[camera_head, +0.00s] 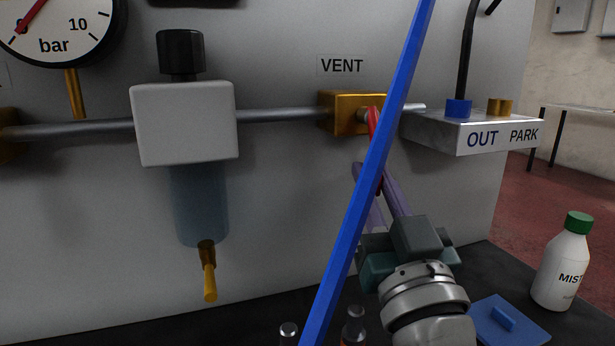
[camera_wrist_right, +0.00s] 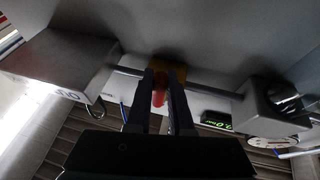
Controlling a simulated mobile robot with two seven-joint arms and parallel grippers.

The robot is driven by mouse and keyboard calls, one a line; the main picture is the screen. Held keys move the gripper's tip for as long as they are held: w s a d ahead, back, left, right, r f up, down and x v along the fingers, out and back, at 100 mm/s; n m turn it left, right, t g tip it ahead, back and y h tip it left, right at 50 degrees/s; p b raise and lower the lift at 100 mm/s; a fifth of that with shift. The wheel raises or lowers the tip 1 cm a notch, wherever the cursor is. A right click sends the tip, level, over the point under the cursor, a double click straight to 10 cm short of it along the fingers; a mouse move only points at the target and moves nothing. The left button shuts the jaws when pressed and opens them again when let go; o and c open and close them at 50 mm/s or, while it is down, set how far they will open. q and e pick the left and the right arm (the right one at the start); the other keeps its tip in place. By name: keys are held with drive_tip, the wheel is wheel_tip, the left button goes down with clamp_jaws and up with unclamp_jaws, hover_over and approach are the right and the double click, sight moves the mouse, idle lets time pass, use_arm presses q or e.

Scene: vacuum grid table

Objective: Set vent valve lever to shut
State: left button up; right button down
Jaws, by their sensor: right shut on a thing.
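The vent valve is a brass block (camera_head: 345,112) on the horizontal pipe, under the VENT label (camera_head: 341,65). Its red lever (camera_head: 374,122) points down from the valve, across the pipe's line. My right gripper (camera_head: 374,176) reaches up from below, its purple-looking fingers shut on the lever. The blue bar hides part of the lever and fingers. In the right wrist view the red lever (camera_wrist_right: 159,90) lies between the two dark fingers (camera_wrist_right: 165,78), with the brass valve (camera_wrist_right: 172,66) just beyond their tips. My left gripper is not in view.
A long blue bar (camera_head: 362,190) crosses the foreground diagonally. The OUT/PARK block (camera_head: 470,130) juts out right of the valve. A white filter body (camera_head: 184,122) with a bowl hangs left. A green-capped bottle (camera_head: 563,262) and blue plate (camera_head: 507,322) are at lower right.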

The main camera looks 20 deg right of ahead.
idle(0.3)
drive_tip(key=c, duration=0.8)
unclamp_jaws()
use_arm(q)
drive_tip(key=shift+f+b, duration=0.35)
use_arm(e)
drive_tip(key=v, duration=1)
drive_tip(key=shift+a, duration=0.1)
